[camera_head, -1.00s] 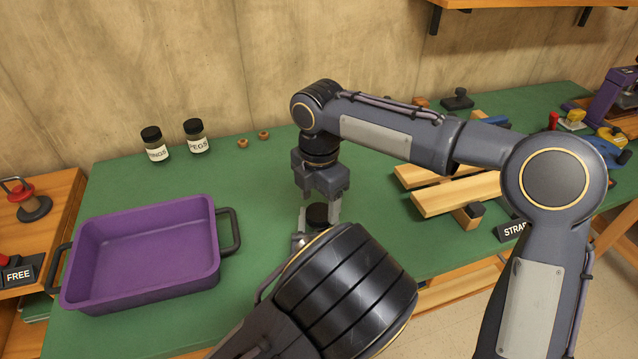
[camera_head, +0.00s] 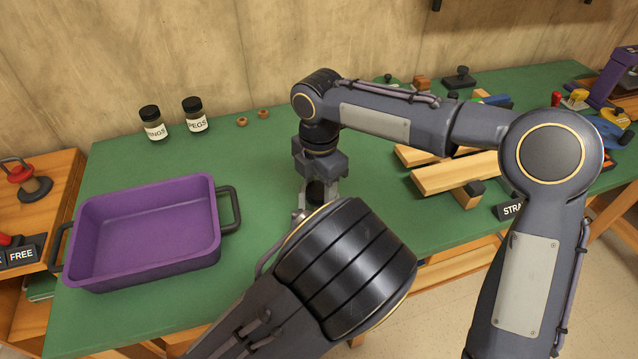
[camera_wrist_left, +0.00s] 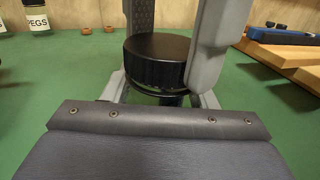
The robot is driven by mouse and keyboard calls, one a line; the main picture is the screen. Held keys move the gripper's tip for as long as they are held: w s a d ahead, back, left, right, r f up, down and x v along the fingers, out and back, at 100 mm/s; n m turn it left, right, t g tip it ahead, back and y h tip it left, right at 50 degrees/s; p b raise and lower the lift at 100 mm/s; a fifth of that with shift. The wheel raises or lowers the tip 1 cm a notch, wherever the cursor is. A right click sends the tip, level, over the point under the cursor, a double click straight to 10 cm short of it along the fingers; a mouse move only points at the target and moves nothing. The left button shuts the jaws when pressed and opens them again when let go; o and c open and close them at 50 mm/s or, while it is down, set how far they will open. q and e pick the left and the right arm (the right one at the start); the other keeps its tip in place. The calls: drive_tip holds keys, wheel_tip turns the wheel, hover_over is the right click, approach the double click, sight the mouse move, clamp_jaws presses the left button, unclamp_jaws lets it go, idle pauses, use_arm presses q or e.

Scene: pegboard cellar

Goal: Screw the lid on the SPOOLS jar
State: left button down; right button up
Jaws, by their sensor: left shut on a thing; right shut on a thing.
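A black ridged lid (camera_wrist_left: 158,62) stands level between the grey fingers of my right gripper (camera_wrist_left: 165,40) in the left wrist view. That gripper points straight down and is shut on the lid, which also shows in the head view (camera_head: 318,191). My left gripper (camera_wrist_left: 160,95) reaches in from below, its fingertips just under the lid's rim. It is shut on what seems to be the SPOOLS jar; its own palm hides the body and label. In the head view my left wrist covers this jar. I cannot tell whether the lid is seated.
A purple tray (camera_head: 75,240) stands at left on the green bench. Two dark-lidded jars, one marked PEGS (camera_head: 196,122), and two small wooden rings (camera_head: 263,113) stand at the back. Wooden planks (camera_head: 455,174) lie at right. Bench between tray and grippers is clear.

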drive_tip(key=m, duration=1.1)
drive_tip(key=shift+m, duration=0.4)
drive_tip(key=m, duration=0.5)
drive_tip(key=shift+m, duration=0.4)
drive_tip(key=m, duration=0.4)
drive_tip(key=o, duration=1.2)
drive_tip(key=shift+c, duration=0.2)
wheel_tip(320, 180, up, 12)
